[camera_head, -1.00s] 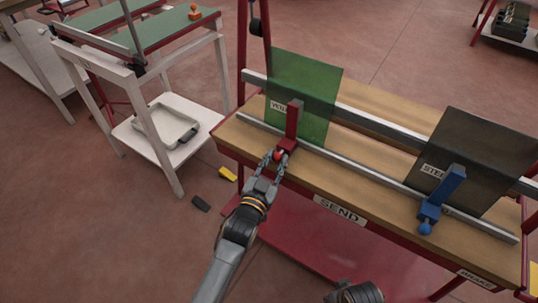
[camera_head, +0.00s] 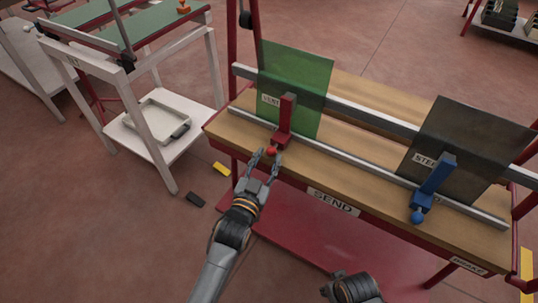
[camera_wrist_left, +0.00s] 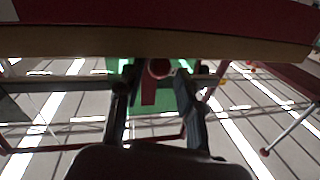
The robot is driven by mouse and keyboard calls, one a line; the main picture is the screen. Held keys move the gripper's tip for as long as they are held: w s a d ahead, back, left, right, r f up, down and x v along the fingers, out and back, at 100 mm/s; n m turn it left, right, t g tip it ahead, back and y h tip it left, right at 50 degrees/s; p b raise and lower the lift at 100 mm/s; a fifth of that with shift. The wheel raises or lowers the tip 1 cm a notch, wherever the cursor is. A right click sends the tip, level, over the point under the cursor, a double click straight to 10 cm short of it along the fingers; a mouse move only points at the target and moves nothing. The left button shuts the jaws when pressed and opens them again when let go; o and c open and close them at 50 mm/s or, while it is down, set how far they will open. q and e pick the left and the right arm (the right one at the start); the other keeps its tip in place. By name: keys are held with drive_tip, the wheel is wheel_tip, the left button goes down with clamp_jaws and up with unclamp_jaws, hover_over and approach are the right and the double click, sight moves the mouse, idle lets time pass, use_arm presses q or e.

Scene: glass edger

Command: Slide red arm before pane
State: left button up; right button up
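The red arm (camera_head: 287,115) stands upright on the front rail (camera_head: 330,157) of the wooden-topped bench, before the green pane (camera_head: 313,88). The pane's label is partly hidden behind the arm. The arm's red knob (camera_head: 271,151) faces me. My left gripper (camera_head: 266,160) is open just in front of the knob. In the left wrist view the knob (camera_wrist_left: 159,68) shows between the spread fingers (camera_wrist_left: 157,85), with gaps on both sides. Part of my right arm shows at the bottom edge; its finger state is unclear.
A blue arm (camera_head: 437,178) stands before a dark pane (camera_head: 468,145) farther right on the rail. A SEND label (camera_head: 333,202) marks the bench front. A white-framed stand with a tray (camera_head: 132,123) is at left. Yellow (camera_head: 221,169) and black (camera_head: 195,199) pieces lie on the floor.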

use_arm(q)
drive_tip(key=v, duration=1)
drive_tip(key=shift+s, duration=0.1)
